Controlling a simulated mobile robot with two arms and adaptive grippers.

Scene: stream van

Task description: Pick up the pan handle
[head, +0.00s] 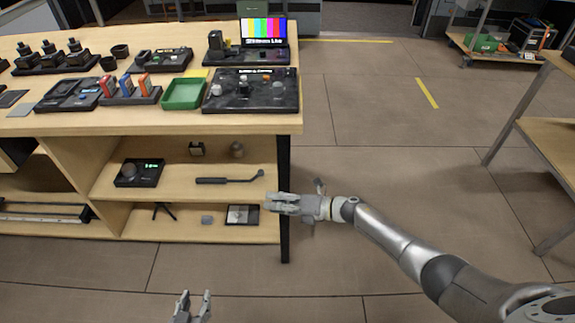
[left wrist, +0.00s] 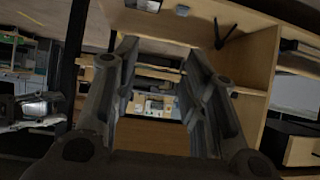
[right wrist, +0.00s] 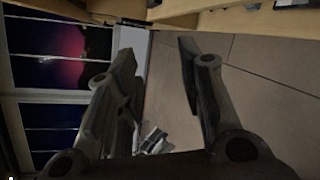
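The pan handle (head: 230,179) looks to be the thin dark rod with a thicker grip at its left end and a bent right end. It lies on the middle shelf of the wooden bench (head: 180,186). My right gripper (head: 268,203) is just right of and below it in the head view, beside the bench's dark leg, apart from the rod. Its fingers show spread and empty in the right wrist view (right wrist: 160,52). My left gripper (head: 193,294) is low in front of the bench, also spread and empty in the left wrist view (left wrist: 162,52). Neither wrist view clearly shows the rod.
A dark device (head: 139,173) with a green display sits left of the rod. A small tripod (head: 164,210) and a flat panel (head: 242,214) rest on the lower shelf. The bench top carries a green tray (head: 184,94) and several control panels.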

